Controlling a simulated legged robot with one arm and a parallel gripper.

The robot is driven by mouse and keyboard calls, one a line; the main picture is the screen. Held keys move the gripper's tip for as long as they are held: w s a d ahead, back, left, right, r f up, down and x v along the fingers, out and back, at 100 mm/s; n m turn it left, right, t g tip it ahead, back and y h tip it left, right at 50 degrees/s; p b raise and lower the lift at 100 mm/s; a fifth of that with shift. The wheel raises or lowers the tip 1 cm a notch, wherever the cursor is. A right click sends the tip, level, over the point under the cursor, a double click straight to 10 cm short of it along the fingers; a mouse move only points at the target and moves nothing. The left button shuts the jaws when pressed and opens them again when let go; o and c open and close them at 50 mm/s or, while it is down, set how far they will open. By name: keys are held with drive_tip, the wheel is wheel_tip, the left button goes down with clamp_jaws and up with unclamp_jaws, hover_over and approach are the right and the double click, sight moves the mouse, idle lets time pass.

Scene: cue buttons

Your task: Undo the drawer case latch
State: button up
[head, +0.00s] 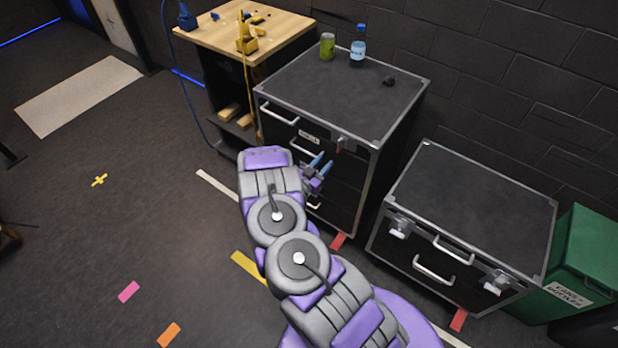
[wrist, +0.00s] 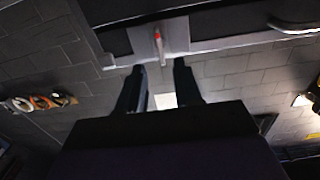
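The drawer case (head: 392,112) is a black case with metal edges and several drawers, standing against the wall. Its latch (head: 343,143) sits at the upper right of its front, just under the lid. In the wrist view the latch is a grey plate with a red-tipped lever (wrist: 158,44) ahead of my fingers. My gripper (head: 322,164) is in front of the case, a little below and left of the latch. In the wrist view my gripper (wrist: 160,66) has its fingers apart, with nothing between them. The lever looks lined up with the gap; contact cannot be told.
A green can (head: 327,46), a blue-labelled bottle (head: 358,48) and a small dark object (head: 388,81) stand on the case. A wooden workbench (head: 280,26) is at left, a second latched case (head: 470,210) at right, and a green bin (head: 590,255) beyond. Open floor lies left.

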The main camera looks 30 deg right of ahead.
drive_tip(key=v, duration=0.8)
drive_tip(key=shift+a, duration=0.1)
